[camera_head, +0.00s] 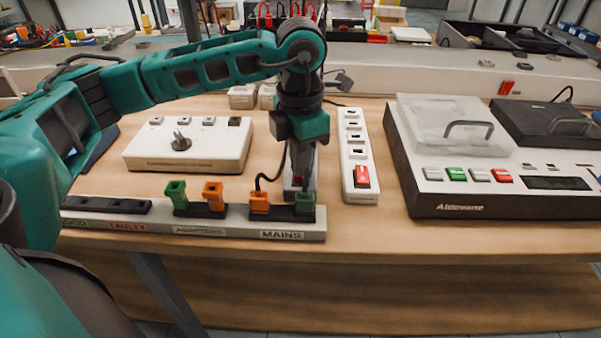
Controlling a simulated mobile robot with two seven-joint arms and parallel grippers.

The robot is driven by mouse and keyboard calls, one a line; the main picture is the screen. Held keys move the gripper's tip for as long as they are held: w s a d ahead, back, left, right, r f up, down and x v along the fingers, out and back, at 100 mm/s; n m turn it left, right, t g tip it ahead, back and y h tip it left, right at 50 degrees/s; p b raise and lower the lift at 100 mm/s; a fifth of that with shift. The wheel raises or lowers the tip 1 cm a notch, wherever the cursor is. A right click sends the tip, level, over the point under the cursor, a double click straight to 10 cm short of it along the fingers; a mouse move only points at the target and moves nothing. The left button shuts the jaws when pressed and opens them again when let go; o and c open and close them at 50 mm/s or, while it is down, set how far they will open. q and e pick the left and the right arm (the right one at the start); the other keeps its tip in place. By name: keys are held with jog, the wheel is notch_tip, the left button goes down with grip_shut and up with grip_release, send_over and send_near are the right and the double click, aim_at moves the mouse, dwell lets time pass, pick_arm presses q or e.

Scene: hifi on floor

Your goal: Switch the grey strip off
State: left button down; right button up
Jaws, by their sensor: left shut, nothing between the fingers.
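My left gripper (301,170) reaches down from above over the workbench, its fingers shut and empty. Below and behind it is a narrow grey strip (290,190), mostly hidden by the gripper. A bit of red shows on this strip beside the fingertips, seemingly its switch. Whether the fingers touch it, and how the switch is set, I cannot tell. To the right, a separate white strip (348,150) lies lengthwise with a row of sockets and a red switch (362,177) at its near end. My right gripper is not in view.
A labelled rack (200,231) with green and orange plugs runs along the bench's front edge, close before the gripper. A device with a clear lid (450,125) stands right. Bare wood (385,225) shows near the front.

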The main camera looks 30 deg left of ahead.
pick_arm(q)
jog(key=shift+f, duration=0.35)
jog(key=shift+r, duration=0.1)
jog(key=shift+r+p, duration=1.4)
jog(key=shift+r, duration=0.75)
jog(key=shift+r+p, duration=0.9)
jog(key=shift+r, duration=0.45)
jog(key=shift+s+f, duration=0.1)
